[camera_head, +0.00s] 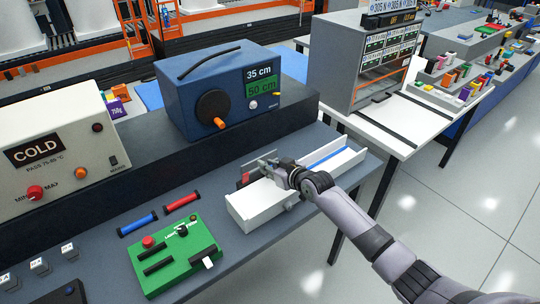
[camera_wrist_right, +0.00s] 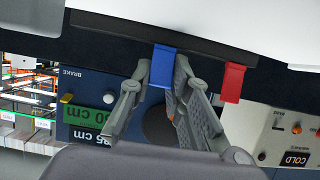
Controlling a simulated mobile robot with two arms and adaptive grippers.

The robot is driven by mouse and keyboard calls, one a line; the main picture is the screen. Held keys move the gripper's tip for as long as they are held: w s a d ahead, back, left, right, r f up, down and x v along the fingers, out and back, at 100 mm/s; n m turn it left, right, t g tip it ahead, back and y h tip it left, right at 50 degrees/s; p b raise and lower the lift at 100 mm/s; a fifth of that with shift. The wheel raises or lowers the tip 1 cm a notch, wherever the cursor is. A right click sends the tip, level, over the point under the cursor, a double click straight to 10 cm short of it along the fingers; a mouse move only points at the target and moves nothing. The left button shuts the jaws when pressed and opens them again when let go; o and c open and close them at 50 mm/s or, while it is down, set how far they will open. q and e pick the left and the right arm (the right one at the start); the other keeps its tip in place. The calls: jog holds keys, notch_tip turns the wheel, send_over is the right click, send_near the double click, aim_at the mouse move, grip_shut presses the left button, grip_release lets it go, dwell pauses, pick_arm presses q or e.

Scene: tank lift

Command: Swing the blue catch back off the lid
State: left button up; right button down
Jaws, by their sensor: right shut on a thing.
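The blue catch (camera_wrist_right: 163,62) shows in the right wrist view, hanging from a dark bar (camera_wrist_right: 120,28) beside a red catch (camera_wrist_right: 232,82). My right gripper (camera_wrist_right: 162,78) has one finger on each side of the blue catch and is shut on it. In the head view my right gripper (camera_head: 274,171) is at the back edge of a long white tank (camera_head: 262,208) and hides the blue catch. The red catch shows there (camera_head: 245,178), to the left of the gripper. I cannot clearly make out the lid. My left gripper is not in view.
A blue box (camera_head: 225,95) with a dial and displays stands behind the tank. A green board (camera_head: 175,257) and red and blue bars (camera_head: 181,201) lie to the left. A cream "COLD" box (camera_head: 60,150) is at far left. Bare bench top lies in front of the tank.

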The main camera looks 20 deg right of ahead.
jog(key=g+p, duration=0.1)
jog(key=r+g+p, duration=0.1)
jog(key=shift+w+a+h+p, duration=0.1)
jog(key=shift+w+h+p, duration=0.2)
jog(key=shift+w+h, duration=0.1)
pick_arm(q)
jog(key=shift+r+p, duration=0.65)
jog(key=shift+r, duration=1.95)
pick_arm(e)
jog(key=shift+w+a+f+g+h, duration=0.1)
jog(key=shift+f+g+h, duration=0.05)
jog(key=shift+g, duration=0.35)
jog(key=shift+w+f+g+h, duration=0.1)
jog(key=shift+g+h, duration=0.05)
jog(key=shift+g, duration=0.35)
jog(key=c, duration=1.5)
grip_release()
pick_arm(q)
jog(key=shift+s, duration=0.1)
pick_arm(e)
jog(key=v, duration=1.2)
jog(key=shift+w, duration=0.1)
